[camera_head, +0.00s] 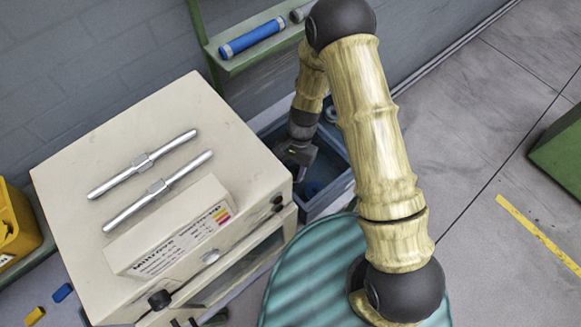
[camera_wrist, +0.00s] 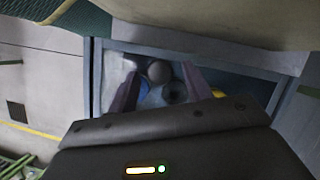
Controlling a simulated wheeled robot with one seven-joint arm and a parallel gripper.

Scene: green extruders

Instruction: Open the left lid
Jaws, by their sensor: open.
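A cream box-shaped machine (camera_head: 120,115) stands at the left in the head view, with a printed front panel and a dark knob (camera_head: 160,299). I cannot tell which part is the left lid, and no lid is clearly seen open. My gripper (camera_head: 300,155) is beside the machine's right side, over a blue-grey bin (camera_head: 335,195). In the wrist view, my gripper (camera_wrist: 160,72) points into the bin (camera_wrist: 97,85), its two dark fingers apart. Grey round parts (camera_wrist: 160,72) and blue pieces show between and beyond them; nothing is clearly held.
Two metal rods (camera_head: 143,163) (camera_head: 158,190) lie on the machine's top. A green shelf (camera_head: 215,52) behind carries a blue cylinder (camera_head: 252,37). A yellow crate (camera_head: 15,225) is at the far left. A teal ribbed surface (camera_head: 320,275) lies below my arm.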

